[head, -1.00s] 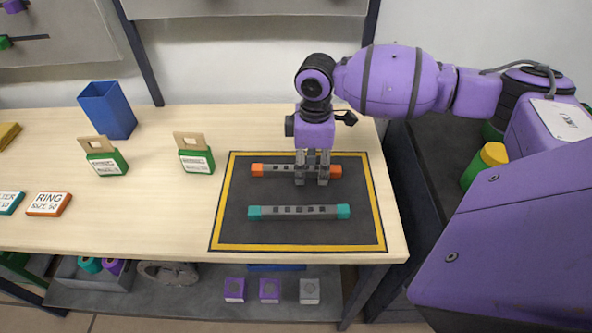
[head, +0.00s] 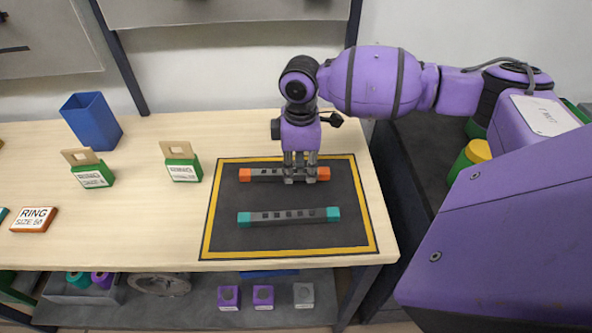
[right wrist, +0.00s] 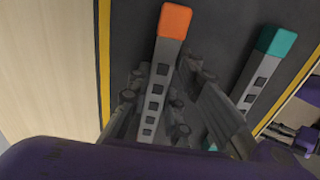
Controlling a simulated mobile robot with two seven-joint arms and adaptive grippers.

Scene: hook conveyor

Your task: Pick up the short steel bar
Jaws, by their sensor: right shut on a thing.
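The orange-ended grey steel bar (head: 262,175) lies across the far part of the dark mat. A teal-ended grey bar (head: 290,217) lies nearer on the mat and looks slightly longer in the picture. My right gripper (head: 300,178) points down and is shut on the middle of the orange-ended bar. In the right wrist view the orange-ended bar (right wrist: 158,90) runs between the fingers (right wrist: 160,100), and the teal-ended bar (right wrist: 262,65) is beside them. No clear gap shows between the held bar and the mat. My left gripper is not in view.
The yellow-bordered mat (head: 225,235) covers the table's right part. On the table to its left stand green-based blocks with tan handles (head: 182,168), a blue bin (head: 92,122) and an orange RING label block (head: 34,219). A shelf (head: 180,312) with several small items runs below.

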